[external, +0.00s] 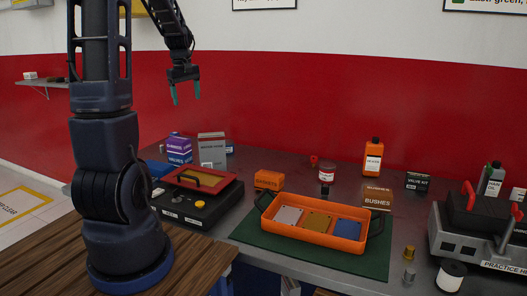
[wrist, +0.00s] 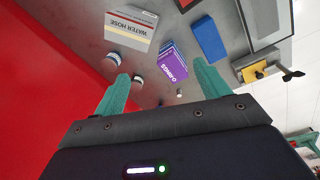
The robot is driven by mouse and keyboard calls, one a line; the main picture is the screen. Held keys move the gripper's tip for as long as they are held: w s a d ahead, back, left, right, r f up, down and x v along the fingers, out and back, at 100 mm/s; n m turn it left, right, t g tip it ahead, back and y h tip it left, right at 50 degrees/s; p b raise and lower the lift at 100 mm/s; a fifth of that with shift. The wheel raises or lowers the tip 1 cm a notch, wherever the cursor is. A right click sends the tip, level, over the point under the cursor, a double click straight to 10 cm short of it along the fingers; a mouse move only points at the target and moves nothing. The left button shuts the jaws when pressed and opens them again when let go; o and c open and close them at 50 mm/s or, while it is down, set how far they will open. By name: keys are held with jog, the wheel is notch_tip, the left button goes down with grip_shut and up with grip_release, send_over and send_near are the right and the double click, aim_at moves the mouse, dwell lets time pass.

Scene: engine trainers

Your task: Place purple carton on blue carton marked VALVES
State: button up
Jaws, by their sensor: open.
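The purple carton (external: 179,144) sits on top of the blue carton marked VALVES (external: 179,158) at the back left of the bench, next to a grey carton. The purple carton also shows in the wrist view (wrist: 173,66), between my fingers in the picture but well beyond them; its lettering looks like O-RINGS.
A grey WATER HOSE carton (wrist: 131,30) stands beside the purple one. A blue object (wrist: 208,40) lies on its other side. A black case with a red-framed lid (external: 200,181) is in front. An orange tray (external: 310,239) stands on a green mat, farther right. The air around my gripper is clear.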

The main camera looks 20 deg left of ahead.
jog(key=s+d+r+m+t, duration=0.2)
jog(key=s+d+r+m, duration=0.6)
jog(key=s+d, duration=0.5)
jog(key=s+d+m, duration=0.2)
jog(key=s+d, duration=0.1)
jog(key=s, duration=0.4)
jog(key=s+d+m+t, duration=0.1)
jog(key=s+d+m, duration=0.2)
jog(key=s, duration=0.4)
jog(key=shift+s+d+r, duration=0.35)
jog(key=shift+d+r, duration=0.1)
